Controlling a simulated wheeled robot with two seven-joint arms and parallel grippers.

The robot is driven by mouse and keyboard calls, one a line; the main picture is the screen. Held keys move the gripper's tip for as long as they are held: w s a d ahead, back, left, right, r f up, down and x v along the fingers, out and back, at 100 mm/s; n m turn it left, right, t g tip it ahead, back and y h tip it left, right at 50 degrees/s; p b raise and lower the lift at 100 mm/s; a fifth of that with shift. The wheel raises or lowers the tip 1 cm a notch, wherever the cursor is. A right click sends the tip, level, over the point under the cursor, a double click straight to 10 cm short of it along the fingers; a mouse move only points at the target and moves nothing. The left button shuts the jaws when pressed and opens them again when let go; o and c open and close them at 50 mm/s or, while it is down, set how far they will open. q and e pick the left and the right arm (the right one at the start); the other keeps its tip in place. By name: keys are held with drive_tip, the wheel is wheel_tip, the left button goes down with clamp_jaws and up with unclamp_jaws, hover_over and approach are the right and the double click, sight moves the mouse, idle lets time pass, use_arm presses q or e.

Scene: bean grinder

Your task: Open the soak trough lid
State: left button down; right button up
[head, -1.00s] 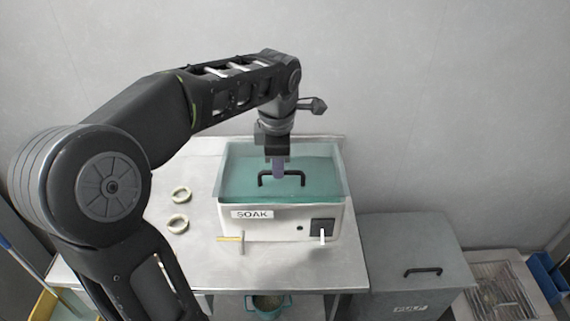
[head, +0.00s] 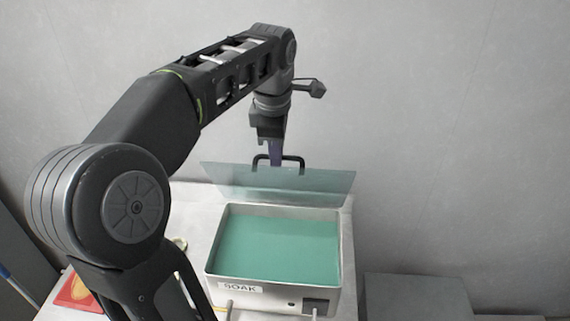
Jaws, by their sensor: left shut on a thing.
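The soak trough (head: 347,246) stands on the steel table, with a white SOAK label (head: 240,287) on its front. Green liquid (head: 275,245) shows inside it, uncovered from above. Its clear lid (head: 320,185) is tilted up at the trough's back edge, with a black bar handle (head: 299,160) on it. My left gripper (head: 276,160) points down over the lid and is shut on the handle. The fingers partly hide the handle's middle. My right gripper is not in view.
A pale ring (head: 180,243) lies on the table left of the trough, partly behind my left arm. A grey bin (head: 420,295) stands right of the table, lower down. The grey wall is behind the trough. A red item (head: 78,291) is at the lower left.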

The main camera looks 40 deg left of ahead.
use_arm(q)
drive_tip(key=w+a, duration=0.5)
drive_tip(key=w, duration=0.2)
drive_tip(key=shift+w+a+p, duration=0.2)
drive_tip(key=shift+a+p, duration=0.1)
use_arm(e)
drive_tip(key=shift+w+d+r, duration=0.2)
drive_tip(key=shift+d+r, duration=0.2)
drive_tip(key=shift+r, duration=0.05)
use_arm(q)
drive_tip(key=c, duration=1.5)
unclamp_jaws()
drive_tip(key=shift+r, duration=0.1)
